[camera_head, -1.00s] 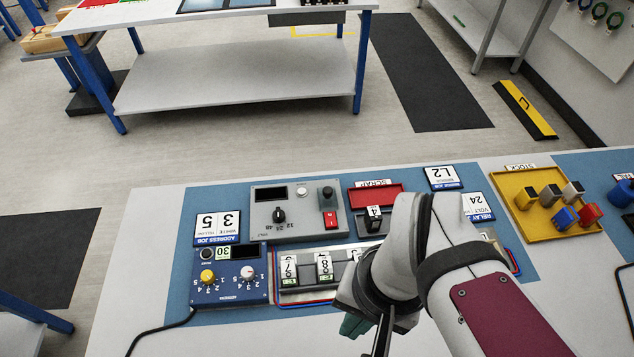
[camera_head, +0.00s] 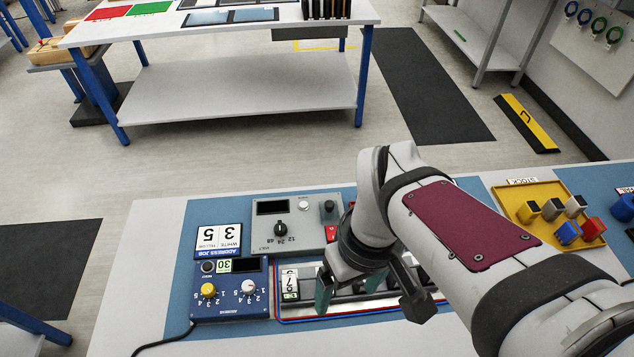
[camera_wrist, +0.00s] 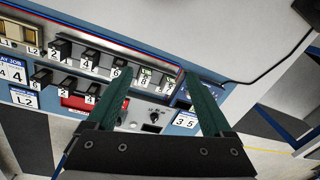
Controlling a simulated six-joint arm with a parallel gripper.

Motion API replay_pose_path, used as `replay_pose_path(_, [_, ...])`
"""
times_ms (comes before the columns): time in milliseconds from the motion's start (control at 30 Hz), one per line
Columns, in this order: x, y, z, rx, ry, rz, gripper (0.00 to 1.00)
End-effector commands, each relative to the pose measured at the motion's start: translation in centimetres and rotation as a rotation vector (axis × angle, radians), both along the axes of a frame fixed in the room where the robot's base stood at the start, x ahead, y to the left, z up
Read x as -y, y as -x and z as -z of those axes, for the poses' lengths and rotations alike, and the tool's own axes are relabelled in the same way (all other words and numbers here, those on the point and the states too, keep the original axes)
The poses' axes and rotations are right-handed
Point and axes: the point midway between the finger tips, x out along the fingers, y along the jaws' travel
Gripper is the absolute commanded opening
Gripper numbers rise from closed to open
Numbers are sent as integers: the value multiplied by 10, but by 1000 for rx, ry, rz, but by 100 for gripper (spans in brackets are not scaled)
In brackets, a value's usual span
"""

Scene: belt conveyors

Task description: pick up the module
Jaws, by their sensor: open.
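Small black modules with white number plates stand in a row in a metal rail. In the head view the module numbered 7 (camera_head: 289,284) shows at the rail's left end, left of my gripper (camera_head: 368,292). My arm hides much of the row. In the wrist view my gripper (camera_wrist: 158,73) is open and empty. Between its fingertips appear the module with 7 (camera_wrist: 163,83) and the module with 8 (camera_wrist: 144,78), both with green tags. Modules 6 (camera_wrist: 116,72), 4 and 2 continue to the left. I cannot tell whether a finger touches any module.
A blue dial box (camera_head: 229,287) and a grey volt unit (camera_head: 291,222) stand beside the rail. A yellow stock tray (camera_head: 535,192) with several coloured blocks is at the right. In the wrist view a red scrap tray (camera_wrist: 78,102) holds a module.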

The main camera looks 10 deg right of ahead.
Motion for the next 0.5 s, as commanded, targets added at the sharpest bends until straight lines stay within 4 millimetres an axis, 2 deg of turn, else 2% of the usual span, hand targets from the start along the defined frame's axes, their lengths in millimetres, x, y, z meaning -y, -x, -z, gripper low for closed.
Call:
replay_pose_path(33, [-2,-23,5,14,15,-252,85])
replay_pose_path(100, [-6,-55,13,41,35,-618,85])
replay_pose_path(200, [-12,-87,25,64,55,-1013,85])
replay_pose_path(300, [-16,-103,33,72,63,-1216,85])
replay_pose_path(367, [-16,-106,41,72,65,-1260,85])
replay_pose_path(500, [-16,-104,80,67,61,-1266,85])
